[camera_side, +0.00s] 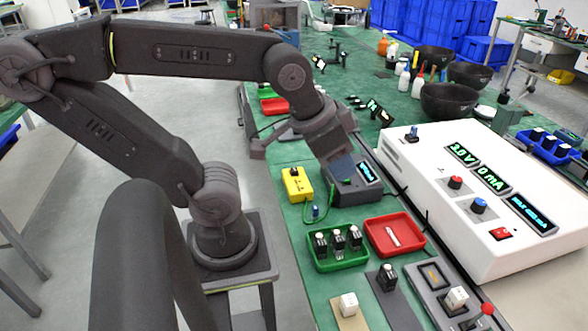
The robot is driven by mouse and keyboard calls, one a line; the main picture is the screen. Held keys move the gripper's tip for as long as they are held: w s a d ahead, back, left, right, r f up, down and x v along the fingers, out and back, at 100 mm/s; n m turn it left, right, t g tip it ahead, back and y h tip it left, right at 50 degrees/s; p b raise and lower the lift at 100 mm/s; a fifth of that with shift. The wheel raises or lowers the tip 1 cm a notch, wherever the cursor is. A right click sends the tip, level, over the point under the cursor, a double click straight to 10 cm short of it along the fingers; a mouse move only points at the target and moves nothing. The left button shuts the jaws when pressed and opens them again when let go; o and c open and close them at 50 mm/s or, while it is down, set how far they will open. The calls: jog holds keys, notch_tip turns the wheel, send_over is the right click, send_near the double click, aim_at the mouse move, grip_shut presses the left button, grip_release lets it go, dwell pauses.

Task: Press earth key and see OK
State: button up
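A small dark grey box (363,192) with a lit cyan display (367,172) stands on the green bench mat. The display text is too small to read. A small green spot (346,182), which may be the earth key, shows on the box's top left of the display. My gripper (342,170) points down over this box, with its tips close to the green spot. I cannot tell whether they touch it. The fingers look close together, but their gap is hidden from this side.
A green tray (338,264) with several dark parts and a red tray (395,236) are nearer. A white power supply (470,200) stands right.

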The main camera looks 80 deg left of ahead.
grip_shut()
dwell(1.4)
